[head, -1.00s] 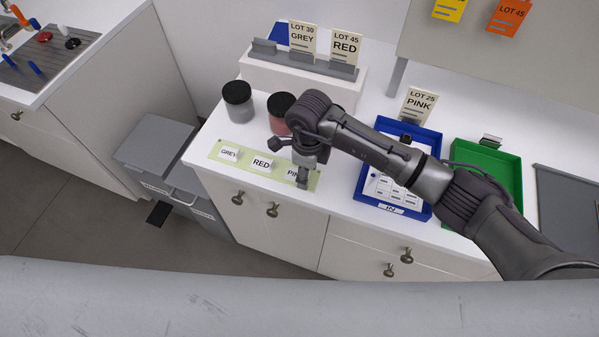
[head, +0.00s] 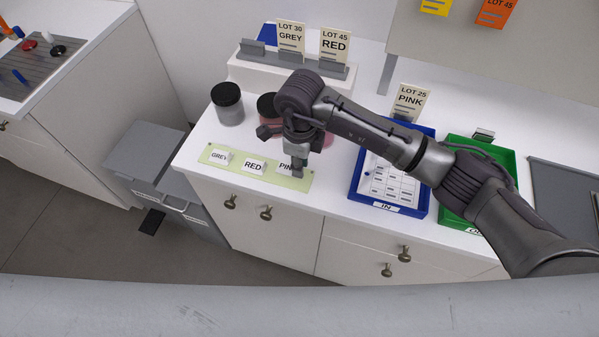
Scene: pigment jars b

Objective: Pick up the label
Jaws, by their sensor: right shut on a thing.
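Three white labels lie in a row on a pale green strip (head: 285,182) near the counter's front edge: GREY (head: 219,156), RED (head: 254,166) and PINK (head: 285,166). My right gripper (head: 298,172) points down at the right end of the strip. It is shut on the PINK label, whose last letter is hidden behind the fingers. The label still appears at the strip's level; I cannot tell whether it is clear of it. My left gripper is not in view.
A grey jar (head: 229,110) and a partly hidden pink-red jar (head: 267,105) stand behind the strip. A blue tray (head: 359,185) and a green tray (head: 513,175) are to the right. A white riser (head: 250,75) with lot cards stands at the back.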

